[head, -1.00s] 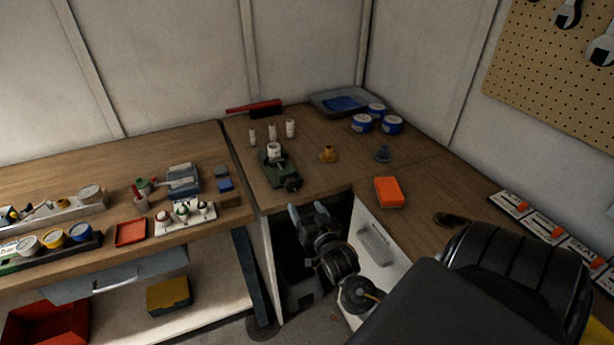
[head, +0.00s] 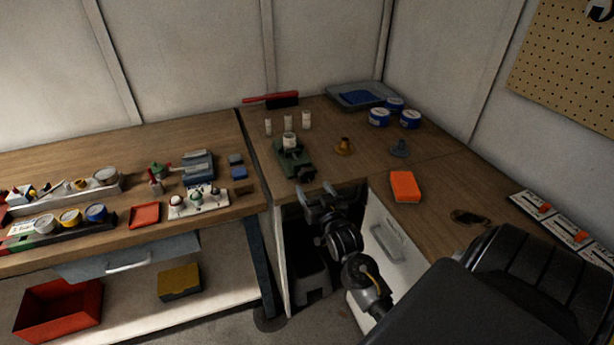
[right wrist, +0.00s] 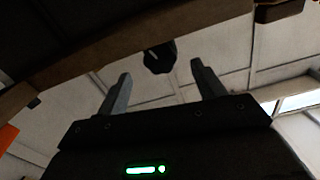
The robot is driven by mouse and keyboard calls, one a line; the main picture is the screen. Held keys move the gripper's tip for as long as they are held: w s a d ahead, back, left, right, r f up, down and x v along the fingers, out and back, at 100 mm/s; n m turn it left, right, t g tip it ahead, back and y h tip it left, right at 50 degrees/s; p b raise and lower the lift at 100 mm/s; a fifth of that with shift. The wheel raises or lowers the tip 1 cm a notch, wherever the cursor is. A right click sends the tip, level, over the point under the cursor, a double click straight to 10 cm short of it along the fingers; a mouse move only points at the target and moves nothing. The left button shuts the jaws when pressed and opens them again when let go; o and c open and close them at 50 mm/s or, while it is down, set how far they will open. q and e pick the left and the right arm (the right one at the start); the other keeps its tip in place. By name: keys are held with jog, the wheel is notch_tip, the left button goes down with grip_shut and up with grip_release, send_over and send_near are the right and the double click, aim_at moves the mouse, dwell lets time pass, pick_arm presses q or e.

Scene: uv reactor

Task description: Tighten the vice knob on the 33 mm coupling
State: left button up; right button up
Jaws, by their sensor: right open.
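The green vice (head: 291,160) stands near the front edge of the corner bench, with a white coupling (head: 289,140) held upright in its top. The dark vice knob (head: 308,172) faces the bench's front edge. In the right wrist view a dark rounded part that looks like the knob (right wrist: 159,57) shows beyond the fingers, under the bench edge. My right gripper (head: 318,190) is open and empty, just in front of and below the knob, apart from it. Its two fingers also show spread in the right wrist view (right wrist: 160,88). My left gripper is not in view.
Several white couplings (head: 306,120) stand behind the vice. A brass funnel-like piece (head: 344,147), a grey one (head: 400,148) and an orange block (head: 405,186) lie to the right. The bench edge (right wrist: 150,40) runs close above my right gripper.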

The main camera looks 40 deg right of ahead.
aim_at(308, 178)
jog(key=p+x, duration=0.1)
jog(key=x, duration=0.5)
jog(key=shift+w+d, duration=0.2)
jog(key=shift+w, duration=0.05)
jog(key=c, duration=1)
jog(key=shift+r+m+p, duration=0.1)
jog(key=shift+m+p, duration=0.25)
jog(key=shift+m, duration=0.55)
jog(key=o, duration=1)
jog(key=b+v, duration=0.1)
jog(key=v, duration=1)
jog(key=shift+b, duration=0.4)
